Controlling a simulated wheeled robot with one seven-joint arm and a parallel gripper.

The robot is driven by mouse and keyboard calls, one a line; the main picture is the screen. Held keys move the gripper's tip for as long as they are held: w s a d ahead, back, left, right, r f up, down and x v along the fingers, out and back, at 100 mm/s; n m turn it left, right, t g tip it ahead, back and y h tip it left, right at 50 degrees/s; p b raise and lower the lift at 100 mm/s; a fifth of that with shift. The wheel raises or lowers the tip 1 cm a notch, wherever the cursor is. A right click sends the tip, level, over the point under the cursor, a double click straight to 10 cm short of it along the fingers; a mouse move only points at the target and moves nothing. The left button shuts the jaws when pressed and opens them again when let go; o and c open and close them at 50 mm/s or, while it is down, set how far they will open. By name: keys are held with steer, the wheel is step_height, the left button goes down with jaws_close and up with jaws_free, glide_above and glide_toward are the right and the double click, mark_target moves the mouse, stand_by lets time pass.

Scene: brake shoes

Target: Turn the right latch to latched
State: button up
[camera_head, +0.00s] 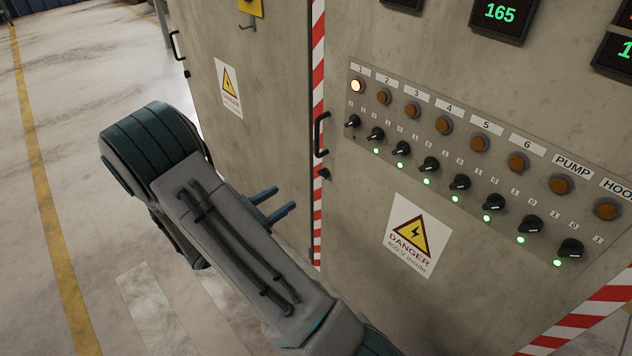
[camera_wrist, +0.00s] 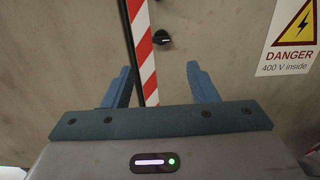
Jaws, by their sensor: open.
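The right latch (camera_head: 324,174) is a small black knob at the left edge of the right cabinet door, just below a black handle (camera_head: 321,134). In the wrist view the right latch (camera_wrist: 161,38) sits beside the red-and-white stripe, and its grip looks roughly sideways. My gripper (camera_head: 284,198) is open and empty, in front of the cabinet, lower and left of the latch in the head view. In the wrist view my gripper (camera_wrist: 158,68) has its fingers spread, with the latch beyond the tips and between them. The fingers appear apart from the latch.
A left door (camera_head: 255,130) has its own handle (camera_head: 178,46) and a small dark latch (camera_head: 187,74). A panel (camera_head: 470,140) of lamps and black switches is right of the right latch, above a danger sign (camera_head: 411,235). Open floor (camera_head: 80,200) lies left.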

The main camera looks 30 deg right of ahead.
mark_target(320, 175)
steer(key=d, duration=0.4)
steer(key=w+d+b, duration=0.1)
steer(key=d, duration=0.3)
steer(key=d+b, duration=0.1)
steer(key=d, duration=0.3)
steer(key=shift+w+d, duration=0.3)
steer(key=shift+w, duration=0.05)
steer(key=c, duration=1)
